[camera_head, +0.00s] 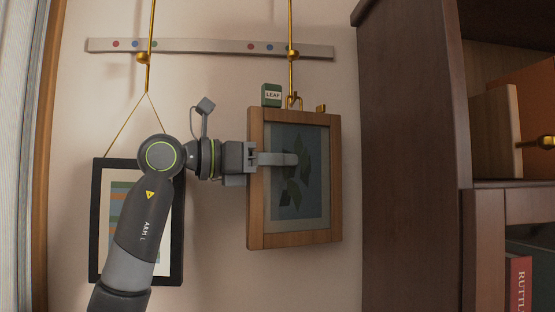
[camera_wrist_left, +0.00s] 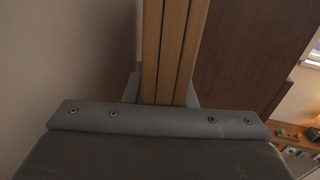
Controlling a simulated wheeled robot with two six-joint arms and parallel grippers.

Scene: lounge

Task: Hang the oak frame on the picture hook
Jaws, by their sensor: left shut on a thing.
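The oak frame (camera_head: 336,190), with a dark leaf picture inside, is upright in front of the wall, slightly turned. My left gripper (camera_head: 272,159) is shut on its left side bar, one finger across the front. The left wrist view shows the frame's wooden edge (camera_wrist_left: 174,50) between the jaws. A brass picture hook (camera_head: 293,99) ends a vertical rod just above the frame's top edge. A small brass piece (camera_head: 320,108) shows at the top right of the frame. I cannot tell whether the hook touches the frame. My right gripper is not in view.
A green LEAF tag (camera_head: 272,95) is above the frame's top left. A pale rail (camera_head: 205,47) with coloured dots crosses the wall. A black-framed picture (camera_head: 176,250) hangs by a cord at left, partly behind my arm. A dark bookcase (camera_head: 410,150) stands close at right.

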